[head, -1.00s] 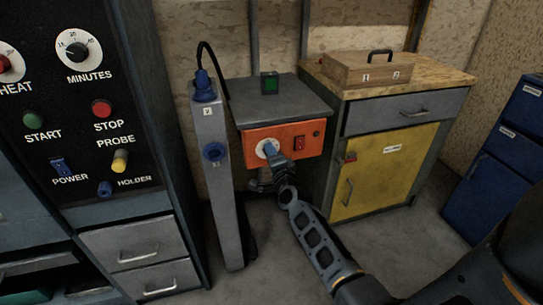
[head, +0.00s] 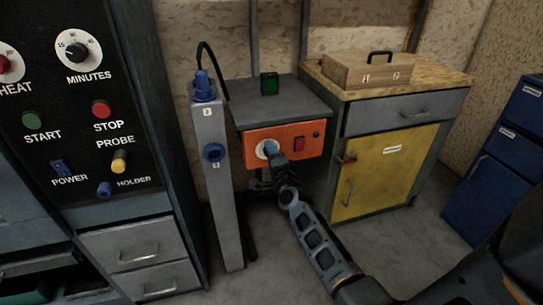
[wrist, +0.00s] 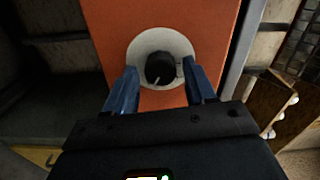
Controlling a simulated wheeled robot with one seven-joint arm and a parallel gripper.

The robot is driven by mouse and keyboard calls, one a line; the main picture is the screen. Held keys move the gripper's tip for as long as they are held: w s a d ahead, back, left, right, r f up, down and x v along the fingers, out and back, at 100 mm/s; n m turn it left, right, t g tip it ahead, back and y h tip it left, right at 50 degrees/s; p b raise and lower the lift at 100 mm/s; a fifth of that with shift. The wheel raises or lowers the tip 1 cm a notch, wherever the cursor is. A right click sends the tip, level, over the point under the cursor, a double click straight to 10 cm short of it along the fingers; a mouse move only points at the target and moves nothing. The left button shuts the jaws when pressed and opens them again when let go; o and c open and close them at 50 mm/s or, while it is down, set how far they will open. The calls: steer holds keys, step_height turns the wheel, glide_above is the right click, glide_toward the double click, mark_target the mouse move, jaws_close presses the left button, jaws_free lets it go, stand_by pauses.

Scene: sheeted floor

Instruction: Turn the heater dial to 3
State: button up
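The heater is an orange box (head: 312,132) under a grey top, with a red switch (head: 299,144) at its right. Its dial is a black knob (wrist: 160,67) on a white disc (wrist: 146,42), seen close in the wrist view. A small pale mark on the knob points down and slightly left there; I cannot read any numbers. My gripper (wrist: 159,72) is open, its blue fingers on either side of the knob, with visible gaps. In the head view my gripper (head: 271,149) is in front of the white disc and hides most of the dial.
A grey post (head: 220,190) with blue sockets stands left of the heater. A black control panel (head: 95,100) is at the far left. A yellow-doored cabinet (head: 380,172) with a wooden box (head: 360,72) on top is to the right, with blue drawers (head: 500,160) beyond.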

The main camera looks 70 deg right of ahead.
steer(key=shift+o, duration=0.3)
steer(key=p+v, duration=0.2)
steer(key=v, duration=0.5)
steer(key=shift+s+a, duration=0.25)
steer(key=shift+s, duration=0.05)
